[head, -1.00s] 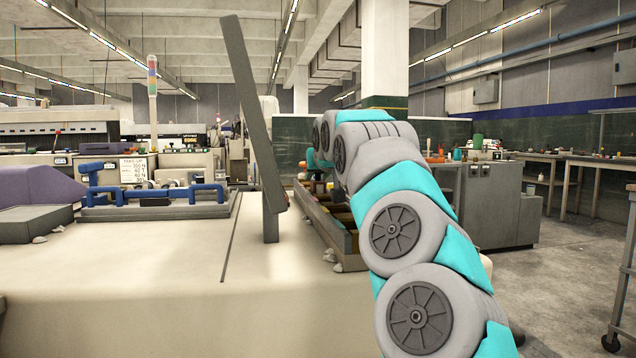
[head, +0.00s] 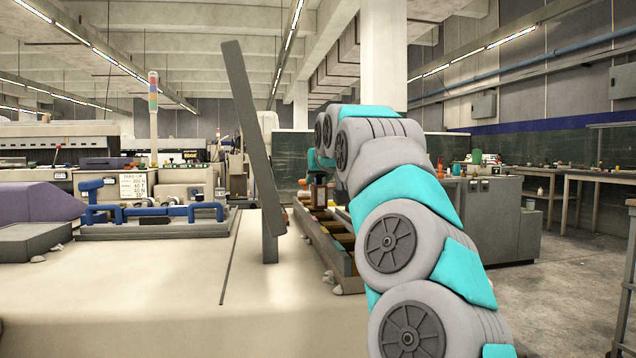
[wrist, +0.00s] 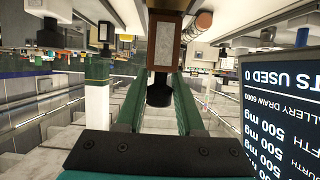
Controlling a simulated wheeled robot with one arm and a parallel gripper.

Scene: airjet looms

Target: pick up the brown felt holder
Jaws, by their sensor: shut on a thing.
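The brown felt holder (wrist: 164,45) is a brown block with a pale grey face and a black knob-like end, at the top centre of the wrist view. My gripper (wrist: 162,80) has its two green fingers closed on it, one on each side. In the head view a small brown piece, apparently the same holder (head: 318,193), shows just left of my arm, over the long tray. My gripper is mostly hidden there behind my teal and grey arm.
A long tray (head: 345,268) with compartments lies along the pale machine top (head: 150,285). A tall grey slanted panel (head: 252,130) stands left of my arm. Blue handles (head: 150,212) sit further left. A dark text screen (wrist: 280,115) is close at right in the wrist view.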

